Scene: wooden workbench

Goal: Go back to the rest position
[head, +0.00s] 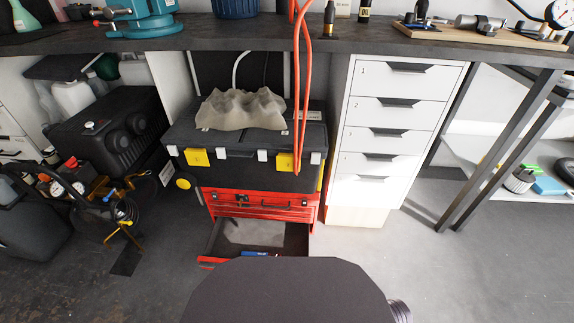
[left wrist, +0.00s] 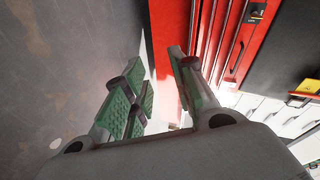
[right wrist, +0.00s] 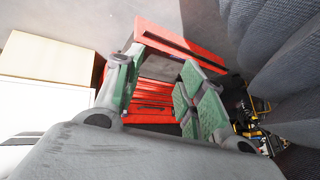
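My left gripper (left wrist: 158,88) shows in the left wrist view with its green-padded fingers apart and nothing between them. The red tool cabinet (left wrist: 218,45) stands beyond its right finger. My right gripper (right wrist: 163,82) shows in the right wrist view, also with its fingers apart and empty. The red cabinet (right wrist: 152,97) and its pulled-out drawer (right wrist: 180,45) appear behind and between those fingers. Neither gripper shows in the head view, where my own dark body covers the bottom middle.
The red cabinet's low drawer (head: 212,262) is open, with a blue item (head: 258,253) inside. A black toolbox (head: 240,175) with yellow latches sits above, bearing a grey wavy block (head: 240,108). White drawers (head: 395,115) stand right, the workbench (head: 280,35) above. Floor (head: 400,255) at right is clear.

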